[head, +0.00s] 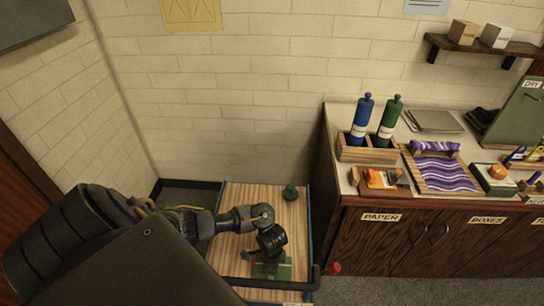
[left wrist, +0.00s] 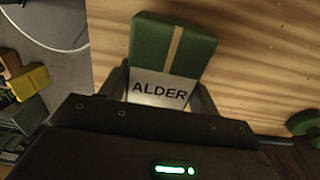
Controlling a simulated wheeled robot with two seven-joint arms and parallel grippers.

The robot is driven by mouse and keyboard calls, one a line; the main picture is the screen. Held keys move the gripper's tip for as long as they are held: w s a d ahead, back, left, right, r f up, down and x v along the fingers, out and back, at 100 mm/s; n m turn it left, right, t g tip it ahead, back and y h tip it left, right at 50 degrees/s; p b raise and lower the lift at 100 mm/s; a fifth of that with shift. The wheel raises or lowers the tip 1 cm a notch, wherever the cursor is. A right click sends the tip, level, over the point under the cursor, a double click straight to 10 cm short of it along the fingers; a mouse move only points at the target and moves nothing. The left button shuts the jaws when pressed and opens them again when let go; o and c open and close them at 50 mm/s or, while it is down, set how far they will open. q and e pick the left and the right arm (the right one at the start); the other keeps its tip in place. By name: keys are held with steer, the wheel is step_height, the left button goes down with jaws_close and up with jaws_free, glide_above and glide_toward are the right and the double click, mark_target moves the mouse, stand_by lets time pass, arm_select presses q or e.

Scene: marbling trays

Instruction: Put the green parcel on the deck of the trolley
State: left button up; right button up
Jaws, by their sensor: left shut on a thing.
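The green parcel (head: 285,271) is between the fingers of my left gripper (head: 271,257), over the near part of the trolley's wooden deck (head: 236,200). In the left wrist view the parcel (left wrist: 148,42) has a tan band and a white label reading ALDER. My left gripper (left wrist: 163,90) is shut on it there, one finger on each side. The wood deck (left wrist: 255,60) lies behind the parcel. I cannot tell whether the parcel touches the deck. My right gripper is not in view.
The trolley's dark handle (head: 316,278) runs along the near side. A dark wooden cabinet (head: 375,240) with bottles and trays on top stands close on the right. The deck's middle is mostly bare.

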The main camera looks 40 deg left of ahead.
arm_select(q)
steer(key=shift+f, duration=0.75)
steer(key=shift+f, duration=0.15)
steer(key=o, duration=1.2)
steer(key=shift+r, duration=0.45)
step_height(320, 180, up, 12)
steer(key=p, duration=0.6)
steer(key=shift+f, duration=0.25)
